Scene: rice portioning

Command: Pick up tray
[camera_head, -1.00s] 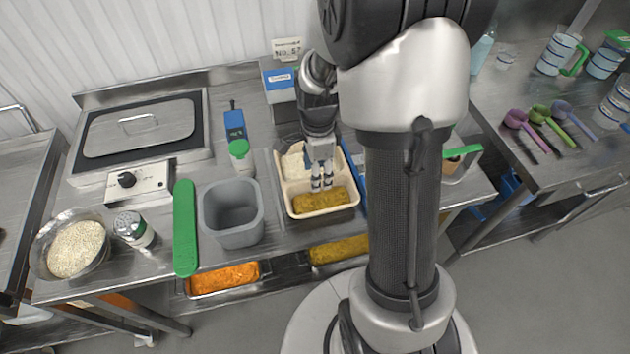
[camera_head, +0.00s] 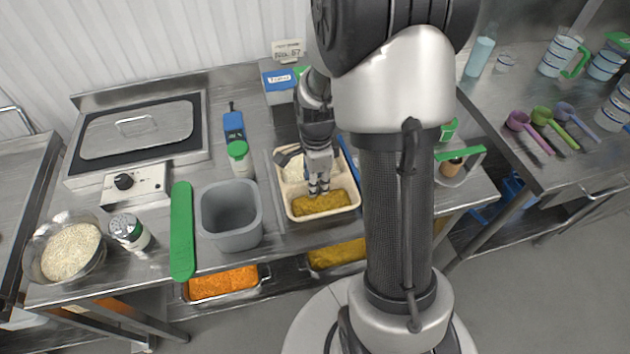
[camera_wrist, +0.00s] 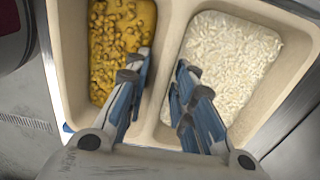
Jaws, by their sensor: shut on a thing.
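The cream tray (camera_head: 283,205) sits on the steel counter, left of my arm's column. It has a compartment of yellow food (camera_head: 322,204) at the front and one of white rice (camera_head: 293,168) behind it. My gripper (camera_head: 318,188) points down into the tray's middle. In the wrist view its fingers (camera_wrist: 158,78) straddle the tray's divider (camera_wrist: 171,55), with yellow food on the left and rice (camera_wrist: 230,60) on the right. It is shut on the divider. The fingers and arm hide part of the tray.
A grey bin (camera_head: 230,222) stands left of the tray, with a green strip (camera_head: 182,235) beyond it. A green-capped bottle (camera_head: 239,160) is behind. A green-handled holder (camera_head: 460,160) stands on the right. Pans of orange (camera_head: 222,283) and yellow food sit below the counter edge.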

